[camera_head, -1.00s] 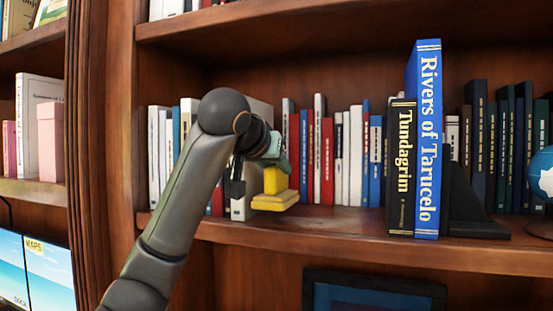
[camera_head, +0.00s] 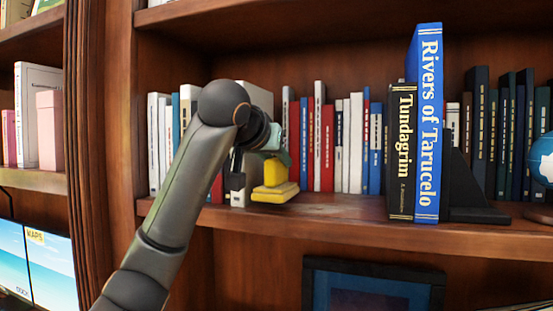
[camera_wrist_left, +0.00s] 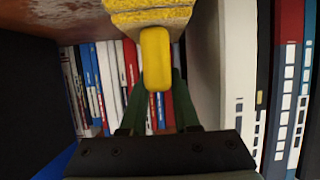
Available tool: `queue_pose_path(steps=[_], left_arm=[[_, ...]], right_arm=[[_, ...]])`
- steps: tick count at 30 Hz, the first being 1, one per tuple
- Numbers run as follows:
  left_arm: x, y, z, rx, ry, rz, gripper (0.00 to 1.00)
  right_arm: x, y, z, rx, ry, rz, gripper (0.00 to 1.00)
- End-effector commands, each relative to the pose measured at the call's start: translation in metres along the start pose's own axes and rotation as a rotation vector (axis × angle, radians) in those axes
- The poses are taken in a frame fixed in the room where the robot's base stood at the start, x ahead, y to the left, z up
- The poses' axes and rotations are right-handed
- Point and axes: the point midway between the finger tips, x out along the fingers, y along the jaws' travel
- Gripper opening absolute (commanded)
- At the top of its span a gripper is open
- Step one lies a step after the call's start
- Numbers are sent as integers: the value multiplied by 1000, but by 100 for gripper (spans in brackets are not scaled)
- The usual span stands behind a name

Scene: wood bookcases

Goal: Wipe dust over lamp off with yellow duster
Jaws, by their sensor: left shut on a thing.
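The yellow duster (camera_head: 275,190) is held by my left gripper (camera_head: 272,158), low over the front of the middle shelf. The left wrist view shows the duster's yellow handle (camera_wrist_left: 155,60) between the two green fingers, with its pad at the top edge. I cannot tell whether the pad touches the shelf. A pale patch that looks like dust (camera_head: 322,209) lies on the shelf to the right of the duster. Similar pale marks show on the wood in the left wrist view (camera_wrist_left: 88,68). No lamp is in view. My right gripper is not in view.
A row of books (camera_head: 340,145) stands behind the duster. The tall blue book (camera_head: 428,130) and black book (camera_head: 401,150) stand to its right, beside a black bookend (camera_head: 470,205). A globe (camera_head: 541,158) is at the far right. A dark frame (camera_head: 372,285) is below the shelf.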

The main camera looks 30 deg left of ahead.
Motion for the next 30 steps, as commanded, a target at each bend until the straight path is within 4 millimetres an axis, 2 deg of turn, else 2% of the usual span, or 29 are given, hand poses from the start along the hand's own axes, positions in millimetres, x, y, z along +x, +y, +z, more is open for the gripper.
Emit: queue_pose_path(steps=[24,30], left_arm=[[6,0,16,0,1,1,0],[6,4,15,1,1,2,0]], right_arm=[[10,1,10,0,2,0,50],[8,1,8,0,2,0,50]])
